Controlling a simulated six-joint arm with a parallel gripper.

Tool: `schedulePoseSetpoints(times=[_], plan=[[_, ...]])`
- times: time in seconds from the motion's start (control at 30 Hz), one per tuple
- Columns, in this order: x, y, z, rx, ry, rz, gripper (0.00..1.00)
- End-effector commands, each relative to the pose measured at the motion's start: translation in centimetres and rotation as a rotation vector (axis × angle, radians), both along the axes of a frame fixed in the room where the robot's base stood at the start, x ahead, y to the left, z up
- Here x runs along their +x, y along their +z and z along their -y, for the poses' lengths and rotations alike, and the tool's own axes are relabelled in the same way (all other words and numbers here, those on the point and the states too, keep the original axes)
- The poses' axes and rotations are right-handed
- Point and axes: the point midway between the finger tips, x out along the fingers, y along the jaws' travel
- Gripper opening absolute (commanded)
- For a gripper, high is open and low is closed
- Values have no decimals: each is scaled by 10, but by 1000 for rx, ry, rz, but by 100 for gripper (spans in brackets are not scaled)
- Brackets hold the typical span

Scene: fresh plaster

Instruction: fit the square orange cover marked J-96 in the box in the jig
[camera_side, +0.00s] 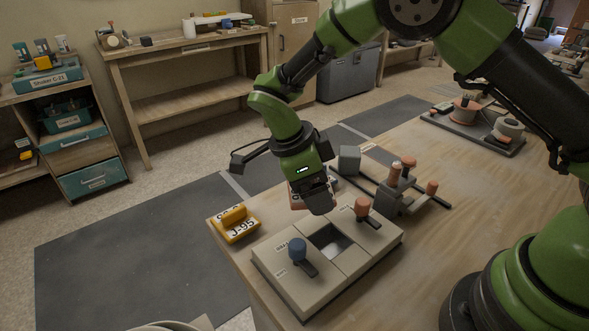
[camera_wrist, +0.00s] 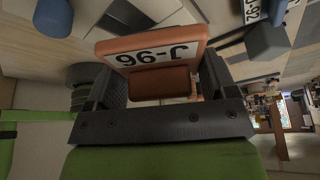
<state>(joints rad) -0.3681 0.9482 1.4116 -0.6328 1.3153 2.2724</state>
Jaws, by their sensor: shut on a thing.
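My gripper (camera_side: 316,200) is shut on the orange cover (camera_side: 297,194), holding it above the back of the jig (camera_side: 276,278). In the wrist view, the square cover (camera_wrist: 190,45) shows its J-96 label, and its raised grip (camera_wrist: 160,83) sits between my two fingers. The jig is a pale, low block on the table with a square opening (camera_side: 330,239) in its middle. The opening is dark at its walls and paler inside. The cover is apart from the opening, up and to its left in the side view. My gripper hides part of the cover there.
A yellow J-95 cover (camera_side: 236,226) lies at the table's left edge. Behind are a grey block (camera_side: 349,159) and a fixture with orange knobs (camera_side: 395,173).

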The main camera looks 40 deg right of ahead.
Motion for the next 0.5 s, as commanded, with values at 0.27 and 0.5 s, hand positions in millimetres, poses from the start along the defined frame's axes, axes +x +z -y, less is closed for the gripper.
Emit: schedulePoseSetpoints(times=[0.27,0.5], plan=[[-43,11,0,0,-778,-2,54],[-56,13,-2,-1,-1020,1,54]])
